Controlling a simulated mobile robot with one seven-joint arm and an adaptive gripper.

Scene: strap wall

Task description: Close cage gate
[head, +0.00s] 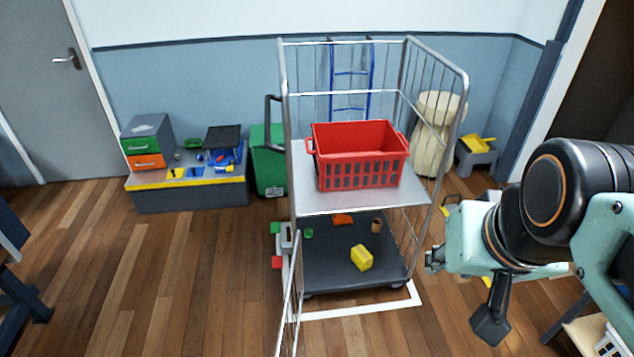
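The wire roll cage (416,190) stands in the middle of the head view. Its gate (290,300) is a narrow wire panel at the front left corner, swung outward toward me and seen nearly edge-on. The cage front stands open. My gripper (435,260) is right of the cage's front right side, pointing left, apart from the gate on the far side of the opening. Its fingers are small and seen side-on, so I cannot tell whether they are open. I see nothing held in it.
A red basket (360,154) sits on the cage shelf (315,197). A yellow block (361,257) lies on the dark cage floor (335,280). A low bench (190,199) with drawers and a green bin (268,172) stand behind left. Wooden floor at front left is clear.

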